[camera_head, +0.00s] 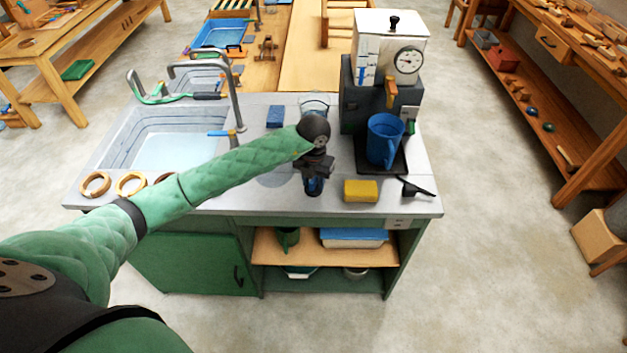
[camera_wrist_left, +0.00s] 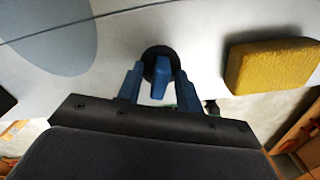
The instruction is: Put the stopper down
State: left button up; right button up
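The stopper (camera_wrist_left: 160,76), a black disc with a blue upright grip, shows in the left wrist view on the light grey counter. My left gripper (camera_head: 314,188) points down over the counter (camera_head: 240,199) near its front edge. In the wrist view its two blue fingers stand on either side of the stopper's grip, with a visible gap on each side, so it looks open around the stopper. In the head view the stopper is hard to tell from the blue fingers. My right gripper is not in view.
A yellow sponge (camera_head: 361,191) lies just right of my left gripper, with a black tool (camera_head: 416,188) beyond it. A blue jug (camera_head: 384,139) stands on the machine behind. The sink (camera_head: 165,145) and wooden rings (camera_head: 130,183) are to the left.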

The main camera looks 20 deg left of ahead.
aim_at(314, 179)
pick_arm(q)
jog(key=shift+r, duration=0.15)
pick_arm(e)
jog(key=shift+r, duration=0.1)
